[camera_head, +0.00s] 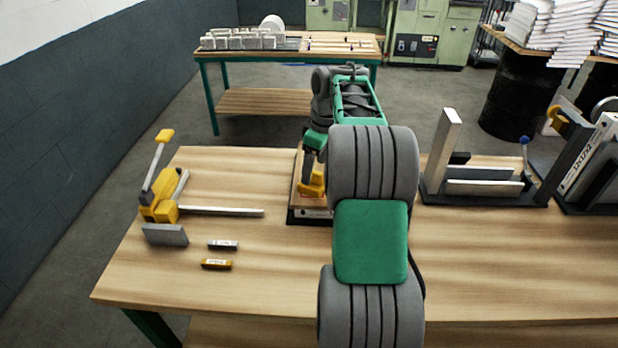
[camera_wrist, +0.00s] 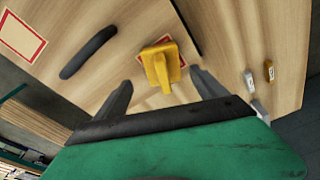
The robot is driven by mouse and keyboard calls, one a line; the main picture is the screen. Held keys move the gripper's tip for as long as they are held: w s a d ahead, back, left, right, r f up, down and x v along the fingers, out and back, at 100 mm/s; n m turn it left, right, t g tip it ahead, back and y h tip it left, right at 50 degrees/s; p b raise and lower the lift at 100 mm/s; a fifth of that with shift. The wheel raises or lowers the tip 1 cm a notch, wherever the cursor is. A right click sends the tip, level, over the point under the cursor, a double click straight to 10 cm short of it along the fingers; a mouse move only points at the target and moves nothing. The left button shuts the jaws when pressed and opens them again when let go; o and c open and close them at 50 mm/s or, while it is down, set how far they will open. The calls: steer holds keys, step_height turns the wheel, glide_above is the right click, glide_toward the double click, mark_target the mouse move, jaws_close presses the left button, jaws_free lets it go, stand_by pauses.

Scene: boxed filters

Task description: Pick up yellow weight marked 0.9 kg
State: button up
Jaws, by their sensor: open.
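A yellow weight (camera_head: 312,184) with a raised handle sits on a wooden board (camera_head: 306,207) near the middle of the table. The wrist view shows the weight (camera_wrist: 160,64) from above, standing on a red-bordered square. No 0.9 kg marking is readable. My gripper (camera_wrist: 162,86) is open and empty, its two dark fingers on either side of the view with the weight between and just beyond their tips. In the head view my gripper (camera_head: 312,168) is above the weight. My arm hides part of the board.
Black-and-white stands (camera_head: 480,187) are at the right. In the wrist view, a dark handle-like piece (camera_wrist: 88,52) lies left of the weight.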

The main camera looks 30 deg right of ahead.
mark_target(313, 180)
steer(key=f, duration=0.2)
steer(key=a+f+p, duration=0.1)
steer(key=f, duration=0.1)
steer(key=shift+w+f, duration=0.1)
steer(key=shift+w, duration=0.05)
steer(key=shift+f, duration=0.5)
steer(key=shift+c, duration=0.3)
jaws_close()
steer(key=shift+w+d+r, duration=0.1)
steer(key=shift+r, duration=0.1)
